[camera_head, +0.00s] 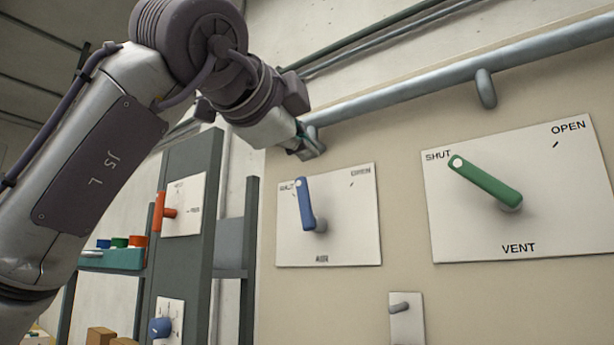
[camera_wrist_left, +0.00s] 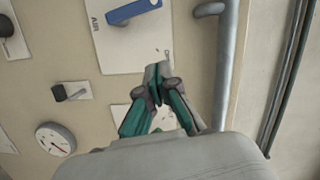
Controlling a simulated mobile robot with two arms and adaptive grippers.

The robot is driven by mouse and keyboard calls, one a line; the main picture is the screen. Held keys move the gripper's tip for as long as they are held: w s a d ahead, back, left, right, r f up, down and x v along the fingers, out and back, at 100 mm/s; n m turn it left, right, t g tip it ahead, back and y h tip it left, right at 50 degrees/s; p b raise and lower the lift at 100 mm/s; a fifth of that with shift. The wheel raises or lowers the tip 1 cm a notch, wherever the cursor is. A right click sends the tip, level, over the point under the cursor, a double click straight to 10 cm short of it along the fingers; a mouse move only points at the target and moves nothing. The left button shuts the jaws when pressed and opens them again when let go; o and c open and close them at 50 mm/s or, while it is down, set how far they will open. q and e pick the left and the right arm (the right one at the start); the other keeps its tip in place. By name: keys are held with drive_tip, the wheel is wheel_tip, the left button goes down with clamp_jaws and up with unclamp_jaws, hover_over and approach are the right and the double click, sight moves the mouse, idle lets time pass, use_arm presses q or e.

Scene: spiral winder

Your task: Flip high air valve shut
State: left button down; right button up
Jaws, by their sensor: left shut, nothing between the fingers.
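The blue air valve lever (camera_head: 305,205) sits on a white plate (camera_head: 350,235) on the beige panel. It points up and slightly left, close beside the SHUT mark and away from OPEN. In the left wrist view the blue lever (camera_wrist_left: 133,11) is at the top, with AIR printed on its plate (camera_wrist_left: 112,52). My left gripper (camera_head: 308,153) is shut and empty, just above the plate's top edge and apart from the lever. Its closed fingers also show in the wrist view (camera_wrist_left: 158,75). My right gripper is in neither view.
A grey rail (camera_head: 420,90) runs along the panel just above my left gripper. A green VENT lever (camera_head: 485,182) points to SHUT at the right. A small grey switch (camera_head: 402,307) sits below. A dark post (camera_head: 195,250) carries an orange lever (camera_head: 159,212) and a blue knob (camera_head: 159,327).

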sight(305, 180)
use_arm(q)
drive_tip(key=w+p, duration=0.2)
drive_tip(key=w, duration=0.2)
drive_tip(key=w+f+p, duration=0.1)
drive_tip(key=w+p, duration=0.2)
drive_tip(key=w, duration=0.1)
drive_tip(key=w+p, duration=0.3)
drive_tip(key=w, duration=0.1)
drive_tip(key=shift+f, duration=0.15)
drive_tip(key=shift+d, duration=0.15)
drive_tip(key=shift+s+d, duration=0.1)
drive_tip(key=shift+d, duration=0.05)
